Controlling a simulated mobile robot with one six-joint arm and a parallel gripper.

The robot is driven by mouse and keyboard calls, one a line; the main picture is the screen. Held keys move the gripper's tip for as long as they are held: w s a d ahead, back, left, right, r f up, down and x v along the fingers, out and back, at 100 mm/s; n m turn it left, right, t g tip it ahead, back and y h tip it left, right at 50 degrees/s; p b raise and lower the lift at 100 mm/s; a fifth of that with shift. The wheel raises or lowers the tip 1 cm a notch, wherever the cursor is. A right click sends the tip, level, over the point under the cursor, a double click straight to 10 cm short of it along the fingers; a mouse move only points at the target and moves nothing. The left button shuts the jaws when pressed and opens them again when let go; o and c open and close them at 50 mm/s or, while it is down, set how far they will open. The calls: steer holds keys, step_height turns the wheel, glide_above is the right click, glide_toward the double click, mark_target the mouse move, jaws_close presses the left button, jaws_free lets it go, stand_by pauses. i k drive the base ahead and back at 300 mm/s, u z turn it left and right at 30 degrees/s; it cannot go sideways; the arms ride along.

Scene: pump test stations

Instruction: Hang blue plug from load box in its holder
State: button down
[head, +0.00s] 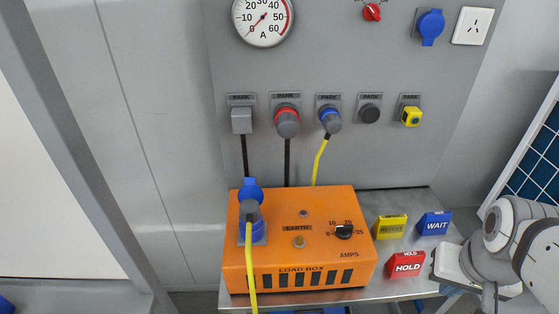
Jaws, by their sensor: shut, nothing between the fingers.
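The orange load box (283,240) stands on a metal bench. A blue-and-grey plug (250,212) sits in the socket at its left, under a raised blue lid (250,190). Its yellow cable (249,262) runs down over the box front. On the wall is a row of PARK holders. The third holder (328,98) carries another blue-and-grey plug (331,121) with a yellow cable (320,160). My gripper (488,297) is at the lower right, shut and empty, apart from the load box and both plugs. My arm hides part of it.
Other PARK positions hold a grey plug (242,121), a red-and-grey plug (287,122), a dark round piece (370,113) and a yellow piece (411,117). Yellow (390,226), blue WAIT (434,224) and red HOLD (406,263) blocks stand between the box and my arm.

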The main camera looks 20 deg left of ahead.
mark_target(250, 211)
steer(key=u, duration=1.65)
